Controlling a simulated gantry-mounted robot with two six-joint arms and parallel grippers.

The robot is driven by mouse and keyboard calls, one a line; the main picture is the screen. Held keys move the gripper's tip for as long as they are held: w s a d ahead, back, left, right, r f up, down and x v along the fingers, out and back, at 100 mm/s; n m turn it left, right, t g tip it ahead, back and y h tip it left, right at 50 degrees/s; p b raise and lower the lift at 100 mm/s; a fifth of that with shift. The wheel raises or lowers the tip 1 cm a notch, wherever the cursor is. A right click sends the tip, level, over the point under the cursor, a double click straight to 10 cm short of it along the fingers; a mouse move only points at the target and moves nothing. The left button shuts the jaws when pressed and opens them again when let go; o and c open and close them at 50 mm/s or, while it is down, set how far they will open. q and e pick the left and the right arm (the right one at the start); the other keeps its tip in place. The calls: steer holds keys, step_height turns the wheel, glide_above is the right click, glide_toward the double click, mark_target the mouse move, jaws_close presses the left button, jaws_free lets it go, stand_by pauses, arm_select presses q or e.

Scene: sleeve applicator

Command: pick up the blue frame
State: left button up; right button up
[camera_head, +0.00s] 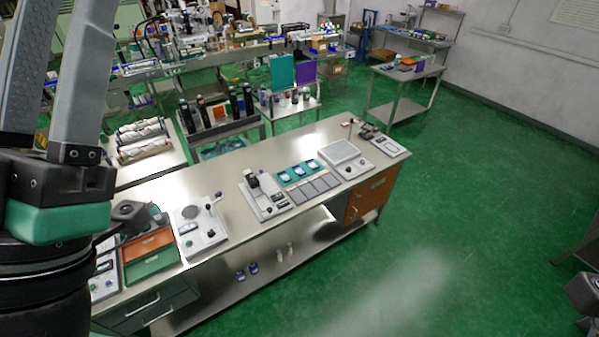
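Three small blue-and-white pieces sit in a row of teal holders (297,172) on the middle of the long metal bench (225,167). I cannot tell for sure which thing is the blue frame; these pieces are small in the view. My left arm fills the left edge of the view, and no fingertips of its gripper show. A dark grey part, likely of my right arm, shows at the lower right edge; no gripper fingers can be made out there.
A device with a black top (261,193) stands left of the holders, and a device with a square plate (340,153) stands right. Grey pads (314,187) lie in front. Farther left are a round-plate device (196,222) and orange and green trays (150,262).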

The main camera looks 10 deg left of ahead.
arm_select(q)
steer(key=shift+o, duration=0.2)
steer(key=o, duration=0.8)
steer(key=shift+c, duration=0.2)
